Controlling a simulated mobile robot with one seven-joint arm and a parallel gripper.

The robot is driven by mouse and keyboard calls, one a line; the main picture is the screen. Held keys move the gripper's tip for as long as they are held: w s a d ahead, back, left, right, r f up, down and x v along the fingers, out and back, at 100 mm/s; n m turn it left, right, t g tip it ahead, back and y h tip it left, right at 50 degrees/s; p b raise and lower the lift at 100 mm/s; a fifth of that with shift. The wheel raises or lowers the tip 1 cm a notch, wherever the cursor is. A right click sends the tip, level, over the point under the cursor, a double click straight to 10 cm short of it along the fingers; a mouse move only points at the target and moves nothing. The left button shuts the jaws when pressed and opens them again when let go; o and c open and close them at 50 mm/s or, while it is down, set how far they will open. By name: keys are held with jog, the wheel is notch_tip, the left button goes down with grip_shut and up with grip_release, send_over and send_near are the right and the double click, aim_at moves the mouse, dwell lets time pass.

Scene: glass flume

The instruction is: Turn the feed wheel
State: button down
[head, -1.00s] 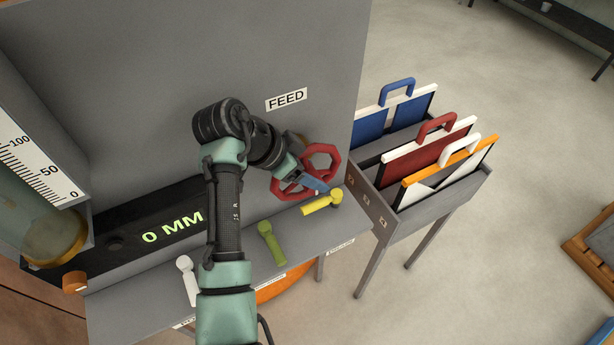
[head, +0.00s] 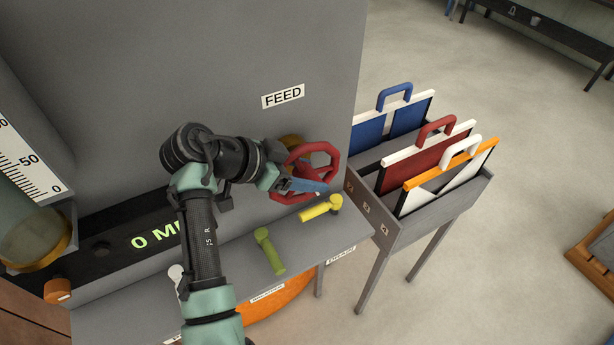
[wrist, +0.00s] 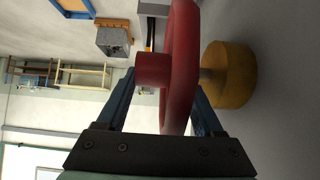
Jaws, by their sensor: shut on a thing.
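The red feed wheel (head: 325,155) stands out from the grey panel under the FEED label (head: 283,96). My gripper (head: 322,187) is at the lower part of its rim, with its blue fingers reaching across it. In the wrist view the red wheel (wrist: 181,60) lies between the two fingers, and my gripper (wrist: 165,105) is shut on it. A brass-coloured hub (wrist: 229,81) joins the wheel to the panel. The fingertips are partly hidden behind the red rim in the wrist view.
Below the wheel, a yellow lever (head: 318,210) and a green lever (head: 269,250) sit on the grey ledge. A rack (head: 400,225) with blue, red and orange-edged panels stands close at right. The display (head: 152,238) begins with 0, partly covered by my arm.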

jog(key=shift+s+a+f+t+h+b, duration=0.15)
jog(key=shift+t+h+b, duration=0.55)
jog(key=shift+b, duration=1.1)
jog(key=shift+w+a+r+t+h+b, duration=0.1)
jog(key=shift+t+h+b, duration=0.3)
jog(key=shift+h+b, duration=1)
jog(key=shift+s+a+f+t+h+b, duration=0.15)
jog(key=shift+t+h+b, duration=0.35)
jog(key=shift+b, duration=1.65)
jog(key=shift+s+a+f+t+h+b, duration=0.1)
jog(key=shift+t+h+b, duration=0.4)
jog(key=shift+b, duration=1.6)
jog(key=shift+f+t+h+b, duration=0.25)
jog(key=shift+t+h+b, duration=1.05)
jog(key=shift+b, duration=4)
